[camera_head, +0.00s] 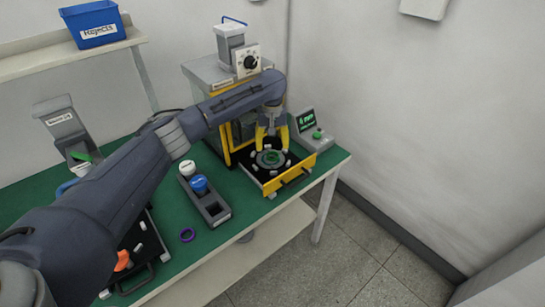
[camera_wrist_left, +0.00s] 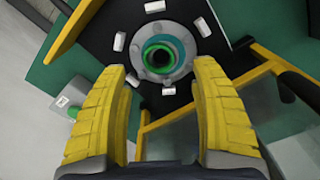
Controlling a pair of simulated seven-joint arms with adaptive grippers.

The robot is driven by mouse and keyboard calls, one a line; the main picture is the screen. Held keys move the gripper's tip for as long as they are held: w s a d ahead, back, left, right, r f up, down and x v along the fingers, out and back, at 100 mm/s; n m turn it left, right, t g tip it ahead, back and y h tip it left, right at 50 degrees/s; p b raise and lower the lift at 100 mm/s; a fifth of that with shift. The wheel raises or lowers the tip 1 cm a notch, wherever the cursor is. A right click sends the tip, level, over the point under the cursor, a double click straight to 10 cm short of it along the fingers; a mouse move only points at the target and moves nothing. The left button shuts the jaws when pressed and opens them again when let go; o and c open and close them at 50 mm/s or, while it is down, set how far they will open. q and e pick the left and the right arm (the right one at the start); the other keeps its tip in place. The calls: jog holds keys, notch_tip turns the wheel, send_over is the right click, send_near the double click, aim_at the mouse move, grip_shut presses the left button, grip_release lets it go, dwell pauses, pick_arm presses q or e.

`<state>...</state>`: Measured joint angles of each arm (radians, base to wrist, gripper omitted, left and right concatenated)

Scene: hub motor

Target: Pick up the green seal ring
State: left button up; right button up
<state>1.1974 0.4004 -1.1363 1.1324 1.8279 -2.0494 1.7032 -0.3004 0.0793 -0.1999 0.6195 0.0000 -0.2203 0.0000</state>
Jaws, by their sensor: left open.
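The green seal ring (camera_wrist_left: 147,68) lies around the dark center of a round grey hub part (camera_wrist_left: 180,72), with a teal band partly around it. In the head view the hub part (camera_head: 258,160) sits in the black tray of the yellow-framed station. My left gripper (camera_wrist_left: 160,74) is open, its two yellow fingers apart on either side of the hub with nothing between them. In the head view the left gripper (camera_head: 272,146) points down over the station. The ring is small there and partly hidden. My right gripper is not in view.
A holder with white and blue caps (camera_head: 214,209) and a purple ring (camera_head: 187,235) are to the left. A blue Rejects bin (camera_head: 95,25) is on the shelf.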

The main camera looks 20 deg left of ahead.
aim_at(272, 153)
pick_arm(q)
jog(key=shift+d+f, duration=0.1)
jog(key=shift+f, duration=2.55)
jog(key=shift+c, duration=0.2)
jog(key=c, duration=1)
jog(key=shift+c, duration=0.2)
jog(key=shift+r, duration=0.1)
